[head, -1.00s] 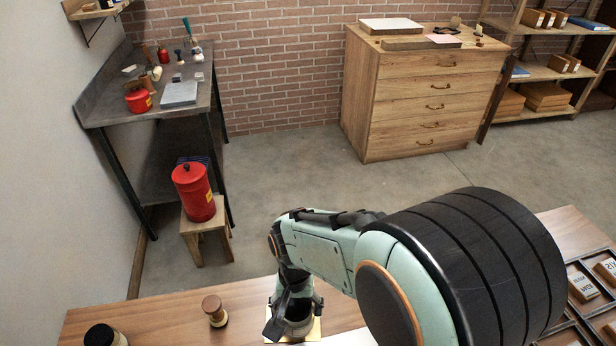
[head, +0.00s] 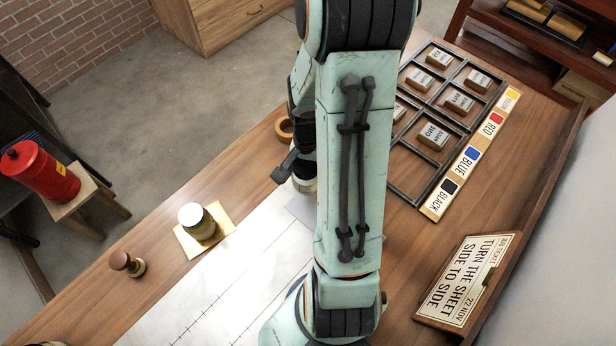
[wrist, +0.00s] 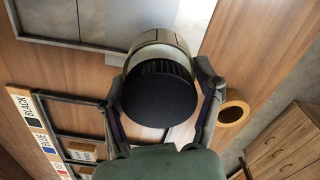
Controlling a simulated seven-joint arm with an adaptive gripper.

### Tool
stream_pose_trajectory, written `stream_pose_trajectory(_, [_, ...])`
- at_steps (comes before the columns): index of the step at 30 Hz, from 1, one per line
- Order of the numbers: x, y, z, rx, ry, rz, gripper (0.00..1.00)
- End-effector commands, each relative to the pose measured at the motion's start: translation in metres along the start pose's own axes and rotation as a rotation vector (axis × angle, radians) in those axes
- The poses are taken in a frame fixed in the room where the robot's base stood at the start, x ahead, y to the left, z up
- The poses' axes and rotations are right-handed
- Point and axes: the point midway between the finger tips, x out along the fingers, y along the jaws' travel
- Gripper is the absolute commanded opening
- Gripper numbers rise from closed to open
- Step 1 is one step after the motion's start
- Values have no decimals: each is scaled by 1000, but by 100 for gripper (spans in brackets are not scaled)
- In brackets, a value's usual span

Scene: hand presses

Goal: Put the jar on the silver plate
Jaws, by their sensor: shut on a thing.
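The jar (wrist: 160,90) has a black ridged lid and a pale body. In the wrist view it is between the two fingers of my gripper (wrist: 163,88), which is shut on it. In the head view, my gripper (head: 300,162) and the jar (head: 305,185) are partly hidden behind my arm. The silver plate (head: 299,207) is a flat grey square showing just below the jar, partly covered by my arm. I cannot tell whether the jar touches it.
Another jar (head: 192,215) with a pale top stands on a gold plate (head: 219,229) to the left. A wooden-handled stamp (head: 127,264) stands farther left. A ring (head: 284,129) lies near the table edge. A divided tray (head: 413,183) holds labelled blocks on the right.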

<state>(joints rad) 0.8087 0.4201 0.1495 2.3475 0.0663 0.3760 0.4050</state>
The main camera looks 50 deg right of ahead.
Motion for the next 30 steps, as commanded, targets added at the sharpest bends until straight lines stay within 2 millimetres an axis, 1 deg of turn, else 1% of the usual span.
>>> stream_pose_trajectory(3, [20, 0, 1, 0, -5, 2, 25])
stream_pose_trajectory(6, [31, 0, 1, 0, -3, 1, 25])
stream_pose_trajectory(15, [33, 0, 0, -1, 1, 0, 25])
stream_pose_trajectory(21, [39, 0, 0, -2, 0, 0, 25])
stream_pose_trajectory(22, [39, 0, 0, -1, -1, 1, 69])
stream_pose_trajectory(23, [39, 0, 0, -1, 0, 0, 78])
stream_pose_trajectory(24, [39, 0, 0, -1, 0, 0, 91])
stream_pose_trajectory(30, [39, 0, 0, -1, 0, 0, 92])
